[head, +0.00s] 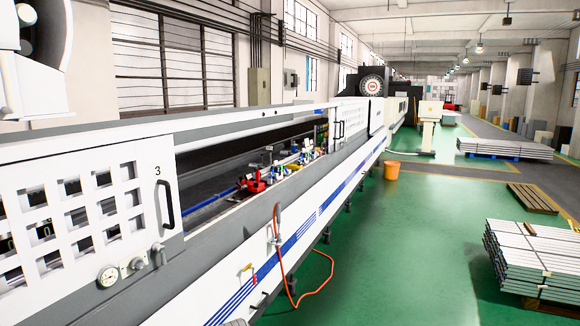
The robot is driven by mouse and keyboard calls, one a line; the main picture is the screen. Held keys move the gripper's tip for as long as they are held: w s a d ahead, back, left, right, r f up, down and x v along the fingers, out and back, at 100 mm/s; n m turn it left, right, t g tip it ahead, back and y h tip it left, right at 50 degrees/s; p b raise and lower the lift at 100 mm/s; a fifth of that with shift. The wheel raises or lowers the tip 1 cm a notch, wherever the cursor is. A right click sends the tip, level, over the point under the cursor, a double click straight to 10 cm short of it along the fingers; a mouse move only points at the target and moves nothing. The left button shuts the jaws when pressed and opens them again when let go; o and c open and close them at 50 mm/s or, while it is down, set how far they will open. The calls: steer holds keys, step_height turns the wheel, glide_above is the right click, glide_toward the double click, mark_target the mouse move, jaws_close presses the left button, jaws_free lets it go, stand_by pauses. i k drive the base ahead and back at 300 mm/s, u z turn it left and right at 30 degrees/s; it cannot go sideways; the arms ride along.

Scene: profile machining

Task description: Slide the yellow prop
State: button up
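The long white machine (290,215) runs from the front left into the distance, with its top trough partly open. Several small yellow parts (294,147) show in the trough among red, blue and white fixtures. They are too small and crowded to tell which one is the yellow prop, or its exact shape. A red fixture (254,181) sits nearest in the trough. A small yellow handle (247,267) is on the machine's front side. My gripper is not in view; only a white part of my arm shows at the top left.
A white door (90,205) marked 3, with a black handle, covers the near trough. An orange hose (284,262) hangs from the machine to the floor. An orange bucket (391,170) and stacked metal profiles (535,255) stand right. The green floor between is clear.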

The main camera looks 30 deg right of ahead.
mark_target(292, 167)
steer(key=z, duration=0.2)
steer(key=i, duration=0.65)
steer(key=z, duration=0.7)
steer(key=i, duration=0.75)
steer(key=z, duration=0.65)
steer(key=i, duration=0.8)
steer(key=z, duration=0.4)
steer(key=i, duration=3)
steer(key=u, duration=0.45)
